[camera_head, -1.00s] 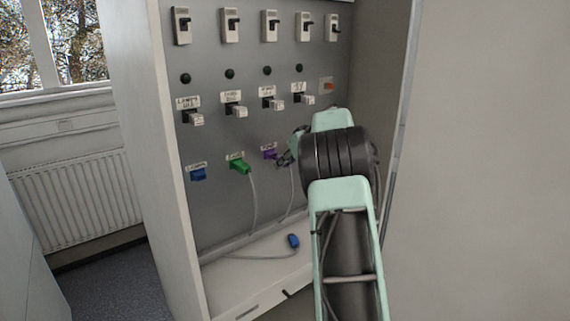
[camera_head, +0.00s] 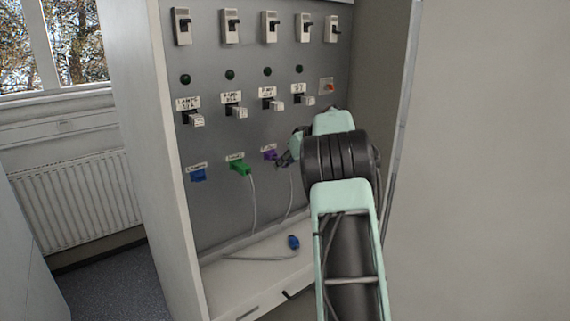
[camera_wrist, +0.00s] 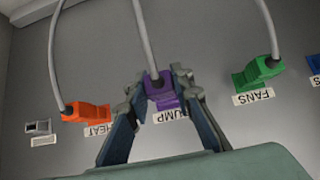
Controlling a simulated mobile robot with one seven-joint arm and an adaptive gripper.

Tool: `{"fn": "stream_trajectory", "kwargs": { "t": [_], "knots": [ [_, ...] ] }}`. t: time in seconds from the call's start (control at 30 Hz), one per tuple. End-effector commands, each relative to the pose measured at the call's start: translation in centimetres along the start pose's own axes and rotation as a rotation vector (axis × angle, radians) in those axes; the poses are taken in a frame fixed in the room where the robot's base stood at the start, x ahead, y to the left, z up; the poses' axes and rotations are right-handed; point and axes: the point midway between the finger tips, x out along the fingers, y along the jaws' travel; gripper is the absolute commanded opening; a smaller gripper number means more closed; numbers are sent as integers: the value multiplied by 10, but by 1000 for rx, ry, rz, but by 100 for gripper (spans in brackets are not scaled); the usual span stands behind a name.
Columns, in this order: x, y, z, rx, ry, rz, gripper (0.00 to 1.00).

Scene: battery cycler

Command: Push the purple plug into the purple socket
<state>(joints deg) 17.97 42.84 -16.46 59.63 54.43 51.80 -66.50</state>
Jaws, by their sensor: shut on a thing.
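The purple plug (camera_wrist: 157,84) is between the fingertips of my gripper (camera_wrist: 160,86) in the wrist view, with a grey cable running up from it. My gripper is shut on it. More purple, at the purple socket (camera_wrist: 167,104), shows just beyond the plug beside the PUMP label. Plug and socket overlap in this view, so I cannot tell how deep the plug sits. In the head view the purple socket (camera_head: 269,154) shows just left of my gripper (camera_head: 283,161), on the grey panel. My fingers largely hide the plug there.
A green plug (camera_head: 240,167) sits in the FANS socket to the left. A blue socket (camera_head: 198,174) is farther left. A loose blue plug (camera_head: 293,242) lies on the cabinet's bottom ledge. An orange plug (camera_wrist: 86,111) is at HEAT. Switches (camera_head: 270,105) stick out above.

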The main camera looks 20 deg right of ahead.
Motion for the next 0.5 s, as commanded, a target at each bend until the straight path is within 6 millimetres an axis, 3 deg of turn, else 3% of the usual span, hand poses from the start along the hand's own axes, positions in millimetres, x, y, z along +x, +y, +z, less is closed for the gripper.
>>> {"fn": "stream_trajectory", "kwargs": {
  "t": [0.5],
  "knots": [
    [4, 0, -5, -1, 1, 1, 8]
  ]
}}
